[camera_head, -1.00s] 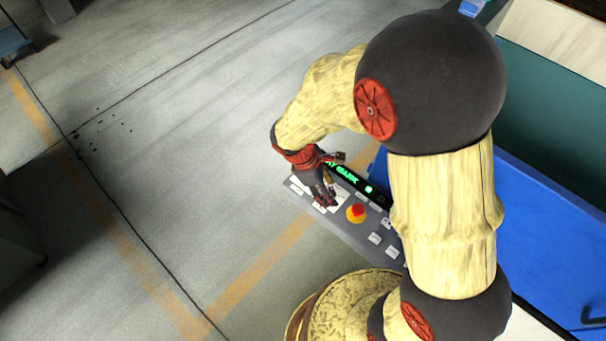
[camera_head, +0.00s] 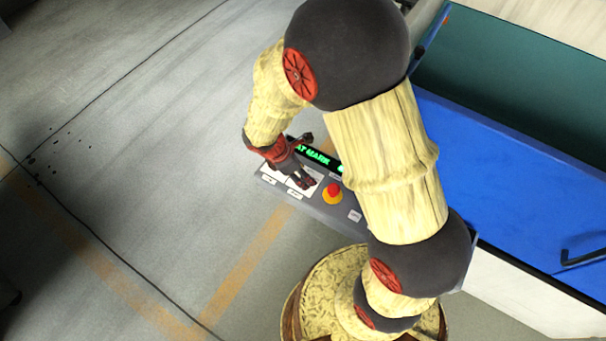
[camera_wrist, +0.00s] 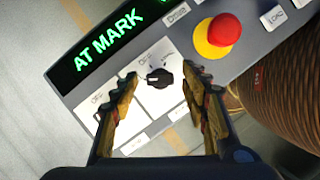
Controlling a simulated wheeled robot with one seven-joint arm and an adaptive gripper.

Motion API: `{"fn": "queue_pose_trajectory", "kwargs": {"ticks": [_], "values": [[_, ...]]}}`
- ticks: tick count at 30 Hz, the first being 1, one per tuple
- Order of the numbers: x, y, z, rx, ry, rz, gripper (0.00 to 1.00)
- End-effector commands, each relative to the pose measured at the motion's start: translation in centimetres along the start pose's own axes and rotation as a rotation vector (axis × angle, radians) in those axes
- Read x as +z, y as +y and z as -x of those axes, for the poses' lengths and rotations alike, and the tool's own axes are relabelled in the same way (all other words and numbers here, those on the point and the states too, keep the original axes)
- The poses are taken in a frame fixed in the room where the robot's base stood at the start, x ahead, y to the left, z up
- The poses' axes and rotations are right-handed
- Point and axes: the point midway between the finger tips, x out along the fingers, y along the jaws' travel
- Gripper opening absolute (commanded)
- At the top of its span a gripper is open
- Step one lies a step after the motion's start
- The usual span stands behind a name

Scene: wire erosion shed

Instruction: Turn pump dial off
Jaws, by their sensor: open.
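A grey control panel (camera_head: 314,211) carries a black rotary dial (camera_wrist: 158,77) on a white plate in the wrist view. A second dark knob (camera_wrist: 98,116) shows partly beside the left finger, on another white plate marked OFF. I cannot read which dial is the pump's. My gripper (camera_wrist: 161,79) is open, with one finger on each side of the black dial; I cannot tell whether they touch it. In the head view my gripper (camera_head: 304,181) is over the panel's left part and hides the dials.
A red emergency button (camera_wrist: 224,30) on a yellow base sits close right of the dial. A green-lettered display (camera_wrist: 105,38) reads AT MARK. A blue machine surface (camera_head: 520,190) with a black handle (camera_head: 590,256) stands at right. Open floor (camera_head: 130,150) lies left.

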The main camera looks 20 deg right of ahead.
Motion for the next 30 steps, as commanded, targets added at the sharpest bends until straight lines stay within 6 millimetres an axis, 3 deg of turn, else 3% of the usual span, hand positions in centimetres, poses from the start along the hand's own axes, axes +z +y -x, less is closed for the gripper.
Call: {"fn": "queue_pose_trajectory", "kwargs": {"ticks": [10,30], "values": [[0.02,0.03,-0.31,0.001,0.001,0.0,0.44],[0.01,0.04,-0.3,0.001,0.001,0.0,0.06]]}}
